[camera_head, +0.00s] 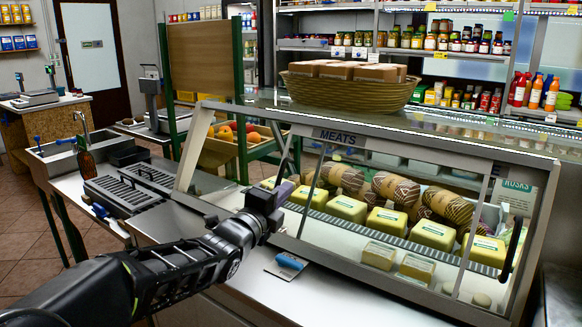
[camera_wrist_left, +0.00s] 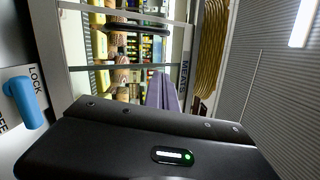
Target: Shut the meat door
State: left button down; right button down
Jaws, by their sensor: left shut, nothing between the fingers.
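The meat case (camera_head: 338,136), labelled MEATS, has a slanted glass front with a metal frame and dark upright handles. One handle (camera_head: 284,160) is near the left end; another (camera_head: 515,245) is at the right end. Yellow packs and netted meats show behind the glass. I cannot tell how far the door stands open. My left gripper (camera_head: 282,191) is shut and empty in front of the case's left part, near the left handle; contact is unclear. Its purple-grey fingers (camera_wrist_left: 163,91) show in the left wrist view, with the MEATS label (camera_wrist_left: 185,76) beside them. My right gripper is not in view.
A blue lock lever (camera_head: 290,261) is on the white counter below the glass; it also shows in the left wrist view (camera_wrist_left: 25,102). A wicker basket (camera_head: 350,92) stands on top of the case. A sink counter with a brown bottle (camera_head: 86,163) is at left.

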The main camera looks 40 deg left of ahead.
pick_arm(q)
jog(key=p, duration=0.1)
send_near(298, 160)
jog(key=w+d, duration=0.1)
jog(key=w, duration=0.1)
jog(key=w+d, duration=0.2)
jog(key=shift+w+d+f, duration=0.1)
jog(key=shift+w+f, duration=0.1)
jog(key=a, duration=0.1)
jog(key=a+p, duration=0.1)
jog(key=shift+w+a+r+p, duration=0.15)
jog(key=shift+a+r+p, duration=0.15)
jog(key=shift+a+r, duration=0.1)
jog(key=shift+a, duration=0.6)
